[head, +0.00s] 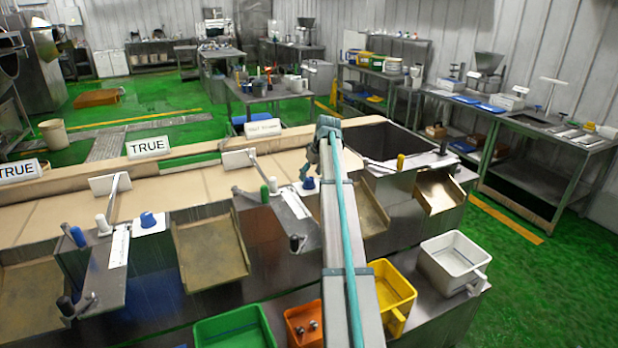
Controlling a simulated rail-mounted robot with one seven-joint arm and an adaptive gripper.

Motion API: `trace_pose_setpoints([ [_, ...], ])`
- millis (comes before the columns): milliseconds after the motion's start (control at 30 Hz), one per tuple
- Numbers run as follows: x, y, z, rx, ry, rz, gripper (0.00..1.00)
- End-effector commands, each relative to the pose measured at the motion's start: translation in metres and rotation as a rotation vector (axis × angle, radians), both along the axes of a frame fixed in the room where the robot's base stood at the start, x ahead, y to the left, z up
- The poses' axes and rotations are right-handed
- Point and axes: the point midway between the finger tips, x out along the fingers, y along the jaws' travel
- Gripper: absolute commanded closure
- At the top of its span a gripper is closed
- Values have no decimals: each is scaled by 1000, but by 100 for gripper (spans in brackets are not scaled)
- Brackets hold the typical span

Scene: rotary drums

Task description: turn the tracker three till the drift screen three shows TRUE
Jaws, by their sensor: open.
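My gripper (306,172) is at the far end of my arm, over the middle-right of the bench, beside or just above a blue knob (308,184) on a white plate. It looks open; whether it touches the knob is too small to tell. Another blue knob (149,220) stands on a similar plate further left. I cannot tell by label which knob is tracker three. A white screen (262,128) behind the gripper carries text too small to read surely; it looks longer than one word. Two screens further left, a middle one (148,147) and a left one (18,170), read TRUE.
Metal chutes (210,252) line the bench front. Green (234,328), orange (304,324), yellow (398,290) and white (454,258) bins stand below. Green floor is open at right.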

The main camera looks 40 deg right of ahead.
Motion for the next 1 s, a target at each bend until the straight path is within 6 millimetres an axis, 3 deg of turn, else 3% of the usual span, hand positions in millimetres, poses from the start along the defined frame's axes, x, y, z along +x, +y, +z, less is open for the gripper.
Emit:
trace_pose_setpoints([
  [300,12,0,-29,-1,0,0,31],
  [633,13,0,-31,-1,0,0,32],
  [1000,13,0,-31,0,0,0,91],
])
